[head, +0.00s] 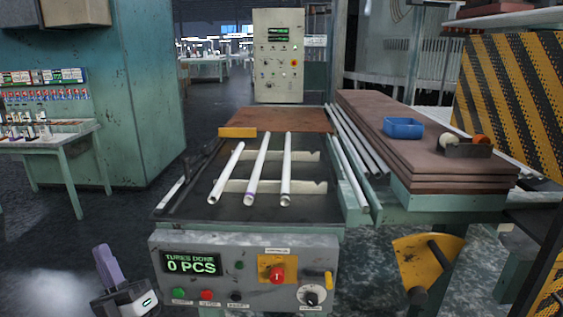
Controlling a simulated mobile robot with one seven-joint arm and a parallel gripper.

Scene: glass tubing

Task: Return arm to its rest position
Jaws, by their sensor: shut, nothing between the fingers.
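My gripper (108,265) shows at the bottom left, in front of and left of the machine. Its grey-purple fingers point up, shut and empty, apart from everything else. The lower part of my arm is cut off by the picture's edge. Three white glass tubes (240,172) lie side by side, roughly lengthwise, on the pale notched supports (305,187) of the machine bed. The middle tube has a purple band near its front end.
The machine's control panel (240,270) reads "TUBES DONE 0 PCS". More tubes (350,165) lie along the right side, beside stacked brown boards (360,115) bearing a blue bin (403,128). A side table (40,140) stands left. Floor between it and the machine is clear.

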